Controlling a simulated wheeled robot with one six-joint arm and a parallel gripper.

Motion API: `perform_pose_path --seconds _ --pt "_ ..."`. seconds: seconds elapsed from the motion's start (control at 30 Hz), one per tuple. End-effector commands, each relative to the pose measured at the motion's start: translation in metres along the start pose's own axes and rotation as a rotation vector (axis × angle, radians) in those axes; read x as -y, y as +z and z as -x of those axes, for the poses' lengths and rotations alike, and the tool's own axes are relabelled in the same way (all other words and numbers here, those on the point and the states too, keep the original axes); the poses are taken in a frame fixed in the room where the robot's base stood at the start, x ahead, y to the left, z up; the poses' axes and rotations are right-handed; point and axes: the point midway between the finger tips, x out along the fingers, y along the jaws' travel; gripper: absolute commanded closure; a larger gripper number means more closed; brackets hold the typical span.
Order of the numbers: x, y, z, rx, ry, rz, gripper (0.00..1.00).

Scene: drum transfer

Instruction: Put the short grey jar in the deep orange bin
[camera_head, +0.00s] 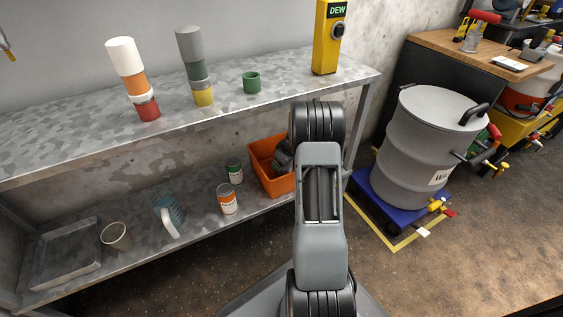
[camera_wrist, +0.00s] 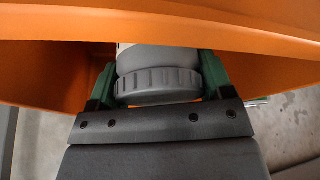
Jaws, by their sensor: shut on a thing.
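The orange bin (camera_head: 265,183) stands on the lower shelf, partly hidden behind my arm in the head view. In the wrist view, its orange walls (camera_wrist: 60,28) cross the top and run behind my gripper. My gripper (camera_wrist: 158,90) has green fingers shut on both sides of the short grey jar (camera_wrist: 160,80), whose ribbed lid faces the camera. The jar is at the bin's opening; I cannot tell how far it reaches inside or whether it touches the bin. In the head view, my gripper (camera_head: 283,156) shows only in part over the bin, and the jar is hidden.
A green tin (camera_head: 234,171), an orange-white tin (camera_head: 227,199), a blue mug (camera_head: 170,216), a cup (camera_head: 116,237) and a tray (camera_head: 62,258) share the lower shelf. The upper shelf (camera_head: 200,115) above holds stacked jars and a green cup (camera_head: 251,82). A grey drum (camera_head: 415,150) stands right.

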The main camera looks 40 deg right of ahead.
Motion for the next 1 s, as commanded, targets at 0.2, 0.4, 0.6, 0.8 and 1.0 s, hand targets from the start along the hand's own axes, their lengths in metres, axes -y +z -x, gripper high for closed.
perform_pose_path --seconds 0.2,0.4,0.6,0.8,1.0 --pt "0.0 0.0 0.0 -0.002 0.001 0.0 0.62" --pt "0.0 0.001 -0.003 -0.002 0.0 0.0 0.62" --pt "0.0 0.003 -0.008 -0.003 0.0 0.0 0.62" --pt "0.0 0.004 -0.011 -0.003 0.001 0.0 0.62" --pt "0.0 0.005 -0.012 -0.002 0.0 0.0 0.11"
